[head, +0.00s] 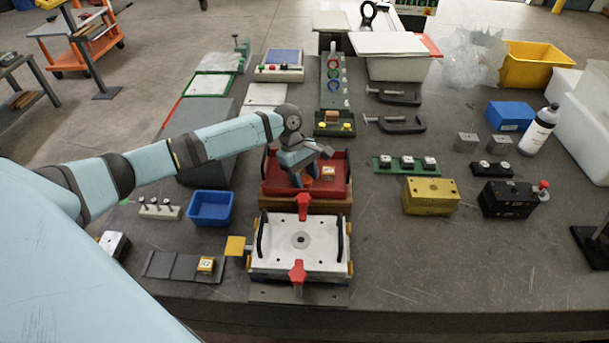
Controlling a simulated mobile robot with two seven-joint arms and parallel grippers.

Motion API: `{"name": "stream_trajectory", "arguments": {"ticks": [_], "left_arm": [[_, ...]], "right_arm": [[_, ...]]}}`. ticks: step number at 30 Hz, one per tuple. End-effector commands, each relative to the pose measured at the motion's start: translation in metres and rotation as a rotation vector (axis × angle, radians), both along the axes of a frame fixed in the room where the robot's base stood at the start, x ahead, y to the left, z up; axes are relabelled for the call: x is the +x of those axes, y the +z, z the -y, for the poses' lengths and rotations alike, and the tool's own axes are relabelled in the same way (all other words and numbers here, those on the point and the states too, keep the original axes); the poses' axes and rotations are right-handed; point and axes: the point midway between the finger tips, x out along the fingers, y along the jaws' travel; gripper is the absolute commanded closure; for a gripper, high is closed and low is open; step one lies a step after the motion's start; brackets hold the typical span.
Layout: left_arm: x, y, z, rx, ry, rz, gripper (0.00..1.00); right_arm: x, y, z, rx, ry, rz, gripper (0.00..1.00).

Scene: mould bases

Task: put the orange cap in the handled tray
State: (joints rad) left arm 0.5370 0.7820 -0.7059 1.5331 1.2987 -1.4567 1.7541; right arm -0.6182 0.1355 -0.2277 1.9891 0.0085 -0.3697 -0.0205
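The handled tray (338,187) is red with black handles at its left and right sides. It stands at the middle of the table, behind a white plate. A small orange cap (328,171) with a pale top shows inside the tray, toward its right side. My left gripper (306,179) reaches down over the tray, just left of the orange cap. Its fingers look apart, with nothing seen between them. The gripper hides part of the tray floor. My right gripper is out of view.
A white mould plate (272,257) with black handles and red clamps stands in front of the tray. A blue bin (210,207) is at left. A yellow block (431,195) and a black block (508,198) are at right.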

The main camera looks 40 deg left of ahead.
Motion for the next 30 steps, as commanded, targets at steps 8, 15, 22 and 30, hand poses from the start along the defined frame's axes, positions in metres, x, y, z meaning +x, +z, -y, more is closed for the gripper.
{"name": "stream_trajectory", "arguments": {"ticks": [8, 15, 22, 30], "left_arm": [[0.002, 0.019, -0.007, 0.000, 0.002, 0.003, 0.54], [0.006, 0.067, -0.027, 0.000, 0.000, 0.003, 0.54], [0.009, 0.102, -0.040, -0.001, 0.002, 0.001, 0.54], [0.010, 0.115, -0.045, 0.000, 0.001, 0.000, 0.54]], "right_arm": [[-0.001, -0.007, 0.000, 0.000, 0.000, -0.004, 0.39], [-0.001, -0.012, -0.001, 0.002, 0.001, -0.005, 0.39], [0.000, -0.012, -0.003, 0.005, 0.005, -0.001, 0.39], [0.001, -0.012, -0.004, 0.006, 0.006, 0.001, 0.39]]}}
